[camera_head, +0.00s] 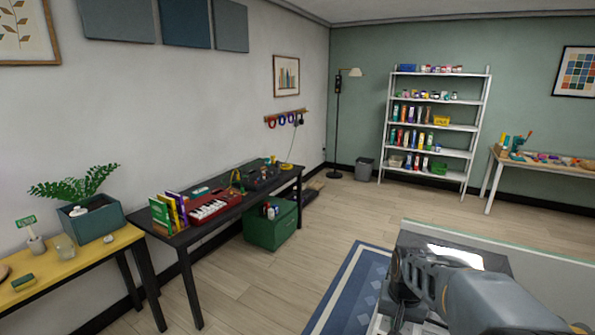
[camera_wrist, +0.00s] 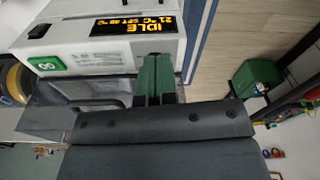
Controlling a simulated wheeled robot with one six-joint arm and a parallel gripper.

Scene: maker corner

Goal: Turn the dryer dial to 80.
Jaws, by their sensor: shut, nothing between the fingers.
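The dryer (camera_wrist: 75,45) is a white box that shows upside down in the wrist view. Its dark display (camera_wrist: 132,25) has orange text reading IDLE and 21 °C; the set value is too small to read surely. A green button (camera_wrist: 47,63) sits on the same face. My gripper (camera_wrist: 155,62) has its green fingers together and empty, with their tips at the dryer's face beside the display. No dial shows; the fingers may hide it. In the head view my arm covers the lower right and hides the dryer's front.
A yellow table (camera_head: 95,248) is nearer. White shelves (camera_head: 470,150) stand at the back. The wood floor between is clear. A black-and-yellow spool (camera_wrist: 12,82) is beside the dryer.

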